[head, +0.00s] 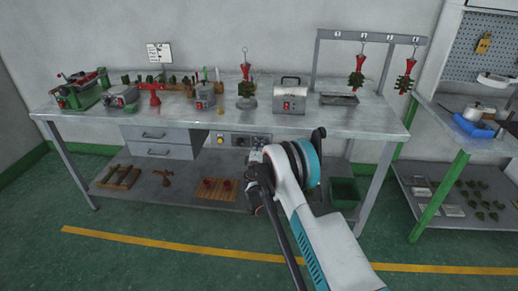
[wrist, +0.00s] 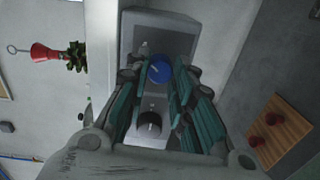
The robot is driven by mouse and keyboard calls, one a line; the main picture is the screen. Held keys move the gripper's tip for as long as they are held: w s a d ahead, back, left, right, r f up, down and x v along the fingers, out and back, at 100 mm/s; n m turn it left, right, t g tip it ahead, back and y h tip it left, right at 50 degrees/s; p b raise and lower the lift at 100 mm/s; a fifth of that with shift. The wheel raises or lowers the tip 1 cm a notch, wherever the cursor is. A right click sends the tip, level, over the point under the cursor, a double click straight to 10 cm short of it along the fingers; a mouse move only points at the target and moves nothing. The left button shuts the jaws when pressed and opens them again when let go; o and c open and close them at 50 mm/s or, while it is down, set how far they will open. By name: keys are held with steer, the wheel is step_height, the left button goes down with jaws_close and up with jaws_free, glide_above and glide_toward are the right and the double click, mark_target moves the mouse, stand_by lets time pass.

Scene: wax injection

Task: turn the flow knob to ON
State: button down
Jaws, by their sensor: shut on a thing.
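A grey control panel (head: 231,140) is fixed under the front edge of the steel bench. In the wrist view the panel (wrist: 142,34) shows a blue knob (wrist: 159,71) and a black knob (wrist: 150,122) with a pale pointer line. My gripper (wrist: 160,66) has its teal-padded fingers on both sides of the blue knob, closed on it. The black knob lies nearer the palm, between the fingers and not held. I cannot read the labels, so I cannot tell which mark the blue knob points to. In the head view my gripper (head: 255,158) is at the panel's right end, its fingertips partly hidden.
The steel bench (head: 330,121) carries several machines and tools on top. Drawers (head: 157,142) hang left of the panel. Below, a shelf holds a wooden slatted tray (head: 197,189) and a green bin (head: 345,190). The floor in front is clear.

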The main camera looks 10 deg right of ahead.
steer(key=shift+m, duration=0.6)
steer(key=c, duration=1.4)
jaws_free()
steer(key=shift+o, duration=0.2)
steer(key=shift+s, duration=0.1)
steer(key=v, duration=1.1)
steer(key=shift+s+a, duration=0.15)
steer(key=shift+s, duration=0.25)
steer(key=shift+r, duration=0.1)
